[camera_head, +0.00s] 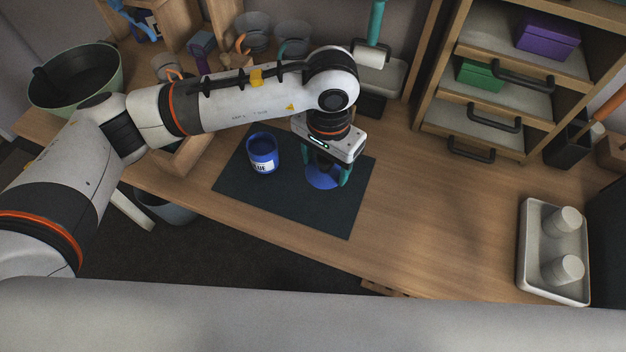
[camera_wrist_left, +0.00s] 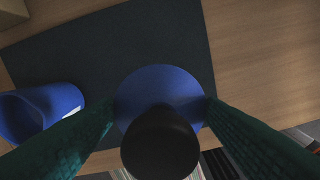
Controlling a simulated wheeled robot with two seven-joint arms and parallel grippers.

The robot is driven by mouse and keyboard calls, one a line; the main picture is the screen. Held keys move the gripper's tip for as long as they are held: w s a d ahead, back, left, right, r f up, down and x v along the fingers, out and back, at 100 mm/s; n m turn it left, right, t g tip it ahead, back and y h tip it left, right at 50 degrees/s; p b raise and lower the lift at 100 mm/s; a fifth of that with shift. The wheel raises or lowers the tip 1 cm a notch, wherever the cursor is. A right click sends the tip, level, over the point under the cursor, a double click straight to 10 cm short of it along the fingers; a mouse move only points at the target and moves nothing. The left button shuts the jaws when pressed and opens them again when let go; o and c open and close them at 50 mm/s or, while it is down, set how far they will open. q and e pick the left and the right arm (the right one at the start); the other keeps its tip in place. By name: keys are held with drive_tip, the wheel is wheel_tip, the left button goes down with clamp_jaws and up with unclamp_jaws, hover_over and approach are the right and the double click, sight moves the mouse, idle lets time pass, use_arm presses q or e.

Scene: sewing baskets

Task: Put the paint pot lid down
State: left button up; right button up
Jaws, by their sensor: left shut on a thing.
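The blue paint pot lid (camera_head: 318,178) is over the right part of the dark mat (camera_head: 240,190). My left gripper (camera_head: 327,178) points down and is shut on the lid. In the left wrist view the round blue lid (camera_wrist_left: 160,85) sits between the two green fingers, with a dark rounded shape covering its lower part. I cannot tell whether the lid touches the mat. The blue paint pot (camera_head: 262,153) with a white label stands upright on the mat, left of the gripper, and its top looks open. My right gripper is not in view.
A grey tray with two pale cups (camera_head: 563,222) is at the right. Wooden shelves with drawers (camera_head: 480,122) stand at the back right. A green bucket (camera_head: 75,78) is at the far left. The tabletop right of the mat (camera_head: 430,210) is clear.

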sight(324, 191)
use_arm(q)
wheel_tip(324, 191, down, 6)
drive_tip(key=shift+f+b, duration=0.25)
drive_tip(key=shift+b, duration=0.55)
drive_tip(key=shift+f, duration=0.1)
drive_tip(key=shift+f, duration=0.15)
drive_tip(key=o, duration=1)
drive_tip(key=shift+c, duration=0.2)
